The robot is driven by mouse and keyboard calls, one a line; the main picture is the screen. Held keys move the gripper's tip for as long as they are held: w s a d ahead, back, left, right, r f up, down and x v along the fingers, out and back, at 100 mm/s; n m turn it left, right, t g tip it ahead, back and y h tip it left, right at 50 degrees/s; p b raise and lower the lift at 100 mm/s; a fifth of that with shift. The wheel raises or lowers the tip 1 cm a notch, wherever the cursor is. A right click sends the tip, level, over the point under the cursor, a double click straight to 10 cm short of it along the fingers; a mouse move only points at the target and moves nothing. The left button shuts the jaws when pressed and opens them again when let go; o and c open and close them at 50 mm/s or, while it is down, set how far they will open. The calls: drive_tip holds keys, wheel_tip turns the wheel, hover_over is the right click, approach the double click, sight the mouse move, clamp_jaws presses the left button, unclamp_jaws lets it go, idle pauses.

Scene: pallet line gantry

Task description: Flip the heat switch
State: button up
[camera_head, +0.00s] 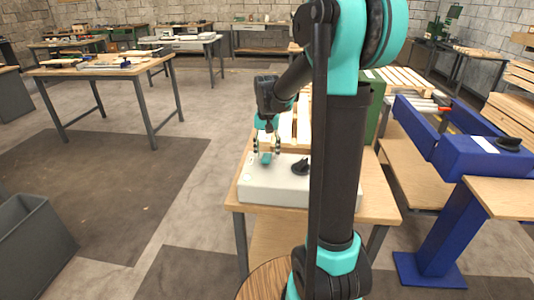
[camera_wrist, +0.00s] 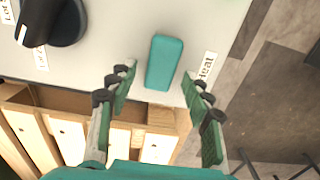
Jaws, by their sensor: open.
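The heat switch (camera_wrist: 164,62) is a teal rocker on a pale control box, with a label (camera_wrist: 207,66) reading "Heat" beside it in the wrist view. My gripper (camera_wrist: 160,82) is open, with its two fingers on either side of the switch's near end in that view. I cannot tell whether a finger touches it. In the head view my gripper (camera_head: 266,148) hangs over the left part of the white control box (camera_head: 270,190). The switch is hard to make out there behind the gripper.
A black knob (camera_wrist: 52,20) with labels sits on the same box; it also shows in the head view (camera_head: 301,166). The box stands on a wooden table (camera_head: 376,200). Wooden slats lie behind it. A blue machine (camera_head: 470,158) stands at right.

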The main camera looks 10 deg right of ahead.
drive_tip(key=shift+f, duration=0.35)
drive_tip(key=shift+c, duration=0.5)
clamp_jaws()
drive_tip(key=shift+s+a+t+h, duration=0.15)
drive_tip(key=shift+s+t+h, duration=0.2)
drive_tip(key=shift+t, duration=0.65)
drive_tip(key=shift+s+r+t+h, duration=0.15)
drive_tip(key=shift+t+h, duration=0.1)
drive_tip(key=shift+t, duration=0.55)
drive_tip(key=shift+o, duration=0.5)
unclamp_jaws()
drive_tip(key=v, duration=1.2)
